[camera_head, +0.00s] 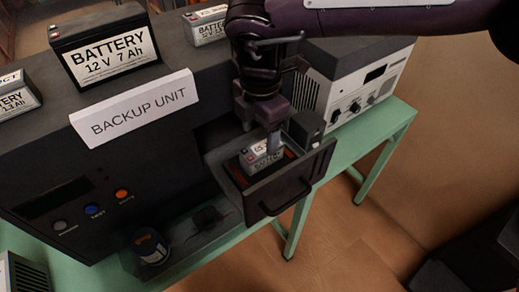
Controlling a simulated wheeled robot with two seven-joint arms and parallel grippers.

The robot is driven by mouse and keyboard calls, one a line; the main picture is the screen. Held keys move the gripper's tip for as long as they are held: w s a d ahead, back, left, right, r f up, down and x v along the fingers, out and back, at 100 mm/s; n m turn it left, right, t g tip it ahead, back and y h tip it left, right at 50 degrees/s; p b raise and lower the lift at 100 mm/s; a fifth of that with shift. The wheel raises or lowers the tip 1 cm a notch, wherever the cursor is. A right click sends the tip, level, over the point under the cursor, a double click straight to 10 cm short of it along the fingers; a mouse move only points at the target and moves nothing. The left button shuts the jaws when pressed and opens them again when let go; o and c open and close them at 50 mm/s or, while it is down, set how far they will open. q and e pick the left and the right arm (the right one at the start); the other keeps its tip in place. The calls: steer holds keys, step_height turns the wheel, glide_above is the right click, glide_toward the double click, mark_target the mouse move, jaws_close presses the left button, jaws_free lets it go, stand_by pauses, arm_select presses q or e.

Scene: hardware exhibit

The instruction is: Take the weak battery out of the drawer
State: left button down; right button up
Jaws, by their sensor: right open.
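The drawer (318,170) of the dark backup unit is pulled open, its black handle facing the lower right. A small grey battery (262,162) with a pale label sits inside it. The label is too small to read fully. My right gripper (273,142) points down into the drawer, right at the top of the battery. It is open, with one finger showing beside the battery's top; the other finger is hard to make out. My right arm comes in from the upper right and hides part of the unit. My left gripper is out of view.
A large 12 V battery (103,50) and smaller batteries (206,26) (16,98) stand on the unit (50,150) behind a BACKUP UNIT sign (137,108). A device with knobs (362,92) stands close right of the drawer.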

mark_target(262, 147)
steer(key=shift+w+d+r, duration=0.25)
steer(key=shift+d+r, duration=0.05)
steer(key=shift+d, duration=0.15)
steer(key=shift+f, duration=0.2)
step_height(262, 147, down, 6)
steer(key=p, duration=0.3)
steer(key=shift+a+f, duration=0.15)
steer(key=shift+f, duration=0.4)
steer(key=shift+c, duration=0.5)
steer(key=shift+r, duration=0.1)
jaws_close()
